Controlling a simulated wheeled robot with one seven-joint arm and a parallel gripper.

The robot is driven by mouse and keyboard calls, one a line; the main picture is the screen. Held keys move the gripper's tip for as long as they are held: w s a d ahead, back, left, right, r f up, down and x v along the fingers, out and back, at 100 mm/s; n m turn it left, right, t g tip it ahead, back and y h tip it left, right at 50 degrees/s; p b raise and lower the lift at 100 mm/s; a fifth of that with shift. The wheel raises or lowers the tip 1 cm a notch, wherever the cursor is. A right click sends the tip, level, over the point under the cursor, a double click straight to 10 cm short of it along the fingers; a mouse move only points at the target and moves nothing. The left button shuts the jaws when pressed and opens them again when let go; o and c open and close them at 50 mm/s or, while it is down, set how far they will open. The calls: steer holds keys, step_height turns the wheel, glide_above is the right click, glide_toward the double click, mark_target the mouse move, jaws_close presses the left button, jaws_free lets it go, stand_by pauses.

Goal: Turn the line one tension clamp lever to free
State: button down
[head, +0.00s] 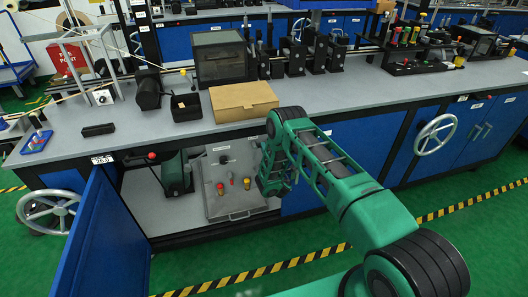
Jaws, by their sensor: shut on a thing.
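My green arm rises from the lower right of the head view and bends down at the bench's front edge. Its far end dips in front of the open cabinet. The fingers of my gripper are hidden behind my own arm links, so what they touch does not show. I cannot make out for certain which part is the line one tension clamp lever. A small red-knobbed lever (152,156) sticks out under the bench edge at the left, apart from my arm. A grey panel (232,205) with red and yellow knobs stands in the cabinet, just left of my arm's end.
A blue cabinet door (98,240) stands open at the left. A cardboard box (243,100) lies on the grey bench (340,105) above my arm's end. Handwheels (436,134) (47,212) sit on the cabinet front. The green floor in front is clear.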

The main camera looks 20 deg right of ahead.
steer(key=shift+a, duration=0.3)
steer(key=c, duration=1.8)
jaws_free()
steer(key=shift+o, duration=0.2)
steer(key=shift+d, duration=0.1)
steer(key=shift+d, duration=0.1)
steer(key=s, duration=1)
steer(key=shift+s, duration=0.25)
steer(key=shift+f, duration=0.1)
